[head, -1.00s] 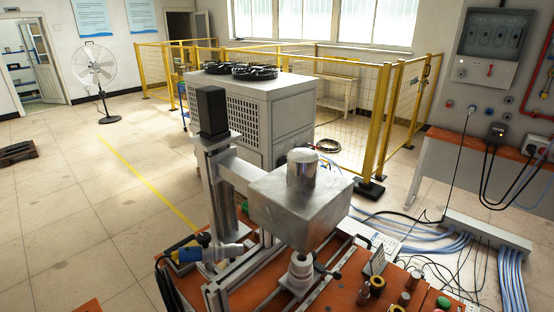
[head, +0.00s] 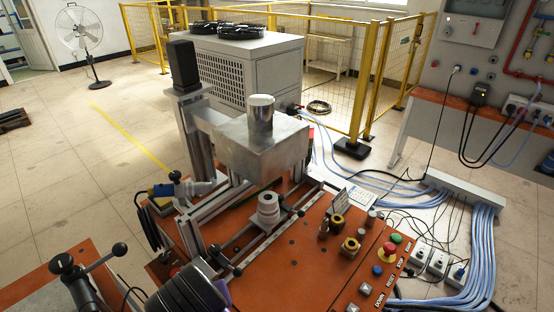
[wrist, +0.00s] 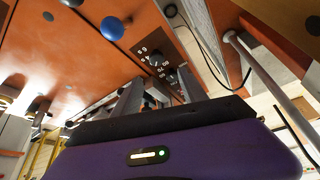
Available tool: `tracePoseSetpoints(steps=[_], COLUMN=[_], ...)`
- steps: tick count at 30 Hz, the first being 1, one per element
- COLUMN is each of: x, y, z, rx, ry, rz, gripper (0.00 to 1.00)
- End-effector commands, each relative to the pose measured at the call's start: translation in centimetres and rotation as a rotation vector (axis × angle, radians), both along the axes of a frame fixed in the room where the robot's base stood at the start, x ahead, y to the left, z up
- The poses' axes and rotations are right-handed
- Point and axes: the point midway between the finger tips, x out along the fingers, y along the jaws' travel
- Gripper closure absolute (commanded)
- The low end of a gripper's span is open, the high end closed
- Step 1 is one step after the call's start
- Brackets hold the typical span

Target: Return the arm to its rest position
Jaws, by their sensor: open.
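My gripper (wrist: 160,92) shows in the wrist view, with its two grey fingers apart and nothing visible between them. Its purple body fills the bottom of that view. The fingers point toward an orange surface with dark knobs (wrist: 157,62). In the head view, a dark rounded part of my arm with a purple edge shows at the bottom, over the front of the orange bench (head: 290,270). The fingers cannot be made out there. I cannot tell whether the gripper touches anything.
Red and green buttons (head: 392,245) are at the right. A black-knobbed handle (head: 85,270) is at left. Blue cables (head: 465,245) cover the floor at right.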

Motion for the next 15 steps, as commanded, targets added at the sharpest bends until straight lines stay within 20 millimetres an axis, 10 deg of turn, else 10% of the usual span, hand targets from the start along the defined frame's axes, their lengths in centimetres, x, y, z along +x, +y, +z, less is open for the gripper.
tracePoseSetpoints(steps=[15], x=[3.7], y=[4.6], z=[5.3], rx=[0.24], ry=[-0.268], rz=[0.107], gripper=[0.5])
